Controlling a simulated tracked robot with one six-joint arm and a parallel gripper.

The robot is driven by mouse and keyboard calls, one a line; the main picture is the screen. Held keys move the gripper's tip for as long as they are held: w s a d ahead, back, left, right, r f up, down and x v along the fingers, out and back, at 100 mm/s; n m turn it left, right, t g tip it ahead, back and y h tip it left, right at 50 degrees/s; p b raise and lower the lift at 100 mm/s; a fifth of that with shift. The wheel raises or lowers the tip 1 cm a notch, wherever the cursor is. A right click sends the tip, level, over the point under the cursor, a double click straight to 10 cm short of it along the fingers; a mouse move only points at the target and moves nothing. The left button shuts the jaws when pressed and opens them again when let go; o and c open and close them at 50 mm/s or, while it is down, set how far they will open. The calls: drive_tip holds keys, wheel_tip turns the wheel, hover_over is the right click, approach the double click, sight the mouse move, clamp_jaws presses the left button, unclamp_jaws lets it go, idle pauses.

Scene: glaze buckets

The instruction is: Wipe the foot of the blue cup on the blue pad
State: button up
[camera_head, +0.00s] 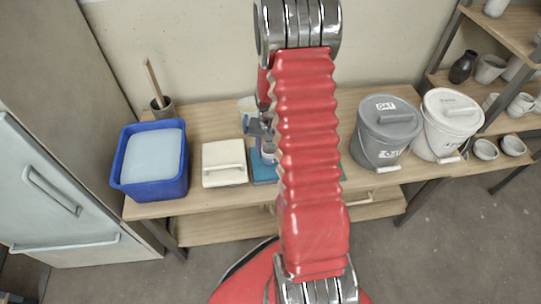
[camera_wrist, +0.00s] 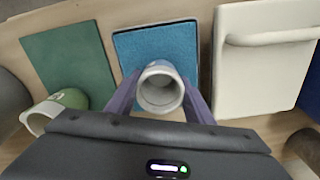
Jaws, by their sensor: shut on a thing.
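The blue cup (camera_wrist: 160,88), pale with a bluish band and a grey-white mouth, is held between the two purple fingers of my gripper (camera_wrist: 160,97). Its mouth faces the wrist camera and its foot is hidden, pointing toward the blue pad (camera_wrist: 157,46). I cannot tell whether the foot touches the pad. In the head view the blue pad (camera_head: 263,172) lies on the bench, partly hidden by my red arm, and the cup (camera_head: 268,153) shows just above it beside my arm.
A green pad (camera_wrist: 70,58) and a green-and-white cup (camera_wrist: 55,110) lie left in the wrist view. A white handled slab (camera_head: 224,166) and a blue tub (camera_head: 150,190) stand left of the pad. Grey (camera_head: 386,130) and white (camera_head: 446,125) lidded buckets stand right.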

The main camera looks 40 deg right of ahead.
sight(268, 145)
drive_tip(key=shift+w+d, duration=0.5)
drive_tip(key=shift+w, duration=0.3)
drive_tip(key=shift+w+d, duration=0.45)
drive_tip(key=shift+w, duration=0.3)
drive_tip(key=shift+s+a, duration=0.1)
drive_tip(key=shift+s, duration=0.05)
drive_tip(key=shift+s+a+f, duration=0.1)
drive_tip(key=shift+s+a, duration=0.5)
drive_tip(key=shift+s, duration=0.4)
drive_tip(key=shift+s+a+f, duration=0.1)
drive_tip(key=shift+s+a, duration=0.5)
drive_tip(key=shift+s, duration=0.45)
drive_tip(key=shift+s+a, duration=0.6)
drive_tip(key=shift+s, duration=0.4)
drive_tip(key=shift+w, duration=0.1)
drive_tip(key=shift+w+d, duration=0.3)
drive_tip(key=shift+w, duration=0.1)
drive_tip(key=c, duration=0.4)
drive_tip(key=shift+o, duration=0.2)
drive_tip(key=shift+w+d+r, duration=0.1)
drive_tip(key=shift+w+d, duration=0.45)
drive_tip(key=shift+w, duration=0.35)
drive_tip(key=shift+w+d, duration=0.5)
drive_tip(key=shift+w, duration=0.4)
drive_tip(key=shift+w+d+r, duration=0.1)
drive_tip(key=shift+w+d, duration=0.45)
drive_tip(key=shift+w, duration=0.35)
